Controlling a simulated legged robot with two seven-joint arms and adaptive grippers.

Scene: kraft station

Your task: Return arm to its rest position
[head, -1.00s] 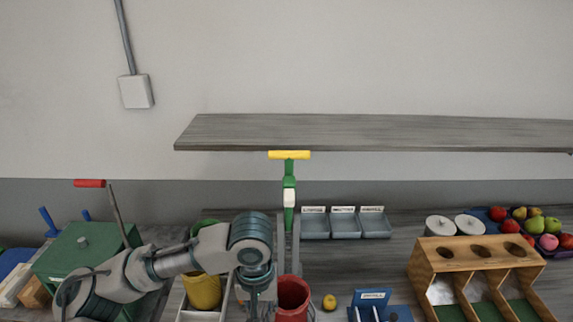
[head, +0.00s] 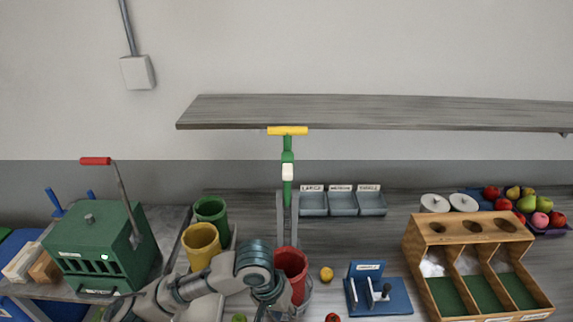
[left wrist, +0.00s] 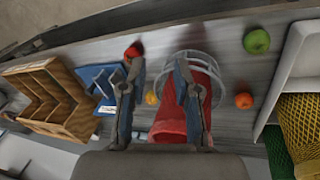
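My left arm (head: 185,289) comes in from the lower left of the head view. Its gripper (head: 266,307) is low in the picture, just left of the red cup (head: 291,272), and partly cut off by the bottom edge. In the left wrist view the two fingers of my left gripper (left wrist: 160,90) stand apart with nothing held between them. The red cup (left wrist: 203,88) shows behind the right finger there, in a clear ring; I cannot tell whether they touch. My right gripper is in neither view.
A green box with a crank (head: 95,247), a yellow cup (head: 201,245) and a green cup (head: 211,211) stand left. A green press with a yellow handle (head: 288,131) rises behind the red cup. A blue stand (head: 385,300) and a wooden rack (head: 467,229) are right. A shelf (head: 380,112) hangs above.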

